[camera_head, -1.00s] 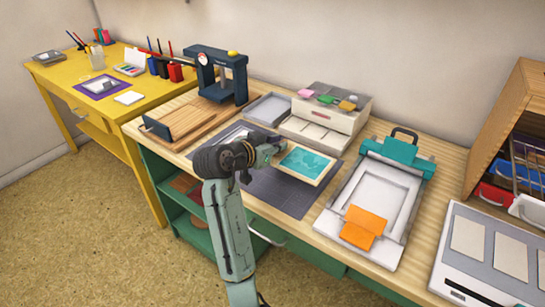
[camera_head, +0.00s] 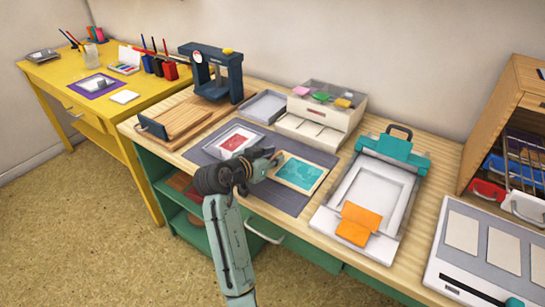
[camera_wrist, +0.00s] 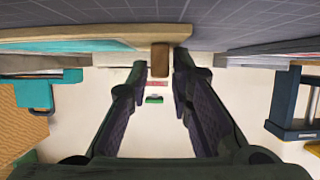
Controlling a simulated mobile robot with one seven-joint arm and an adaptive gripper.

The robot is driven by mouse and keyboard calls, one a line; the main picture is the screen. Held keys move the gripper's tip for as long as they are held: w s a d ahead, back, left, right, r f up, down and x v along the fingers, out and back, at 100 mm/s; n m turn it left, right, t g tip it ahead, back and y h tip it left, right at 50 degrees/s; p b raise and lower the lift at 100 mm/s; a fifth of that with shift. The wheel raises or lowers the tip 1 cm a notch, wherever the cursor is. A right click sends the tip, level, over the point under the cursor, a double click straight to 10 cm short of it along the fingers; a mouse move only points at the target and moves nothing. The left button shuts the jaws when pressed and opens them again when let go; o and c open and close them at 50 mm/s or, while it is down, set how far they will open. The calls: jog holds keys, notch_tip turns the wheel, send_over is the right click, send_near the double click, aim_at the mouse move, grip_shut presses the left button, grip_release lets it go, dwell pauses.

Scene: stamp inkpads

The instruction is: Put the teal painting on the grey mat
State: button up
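The teal painting (camera_head: 301,173) is a pale-bordered panel with a teal picture. It lies flat on the right part of the grey mat (camera_head: 281,196), seemingly resting on it. My gripper (camera_head: 274,163) is at the painting's left edge. The painting's pale edge (camera_wrist: 110,37) and the gridded mat (camera_wrist: 250,15) show at the top of that view.
A white-framed red picture (camera_head: 236,139) lies on the mat's left part. A white drawer box (camera_head: 318,124) stands behind the mat. A teal-topped press (camera_head: 372,190) with orange sheets is at the right, a dark press (camera_head: 213,75) on a wooden board at the back left.

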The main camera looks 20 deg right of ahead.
jog(key=shift+o, duration=0.8)
jog(key=shift+r, duration=0.1)
jog(key=shift+a+r, duration=0.1)
jog(key=shift+r, duration=0.05)
jog(key=b+v, duration=0.1)
jog(key=v, duration=1)
jog(key=shift+s+a+r+b, duration=0.1)
jog(key=shift+s+a+b, duration=0.15)
jog(key=shift+s+b, duration=0.15)
jog(key=shift+w+a+r, duration=0.1)
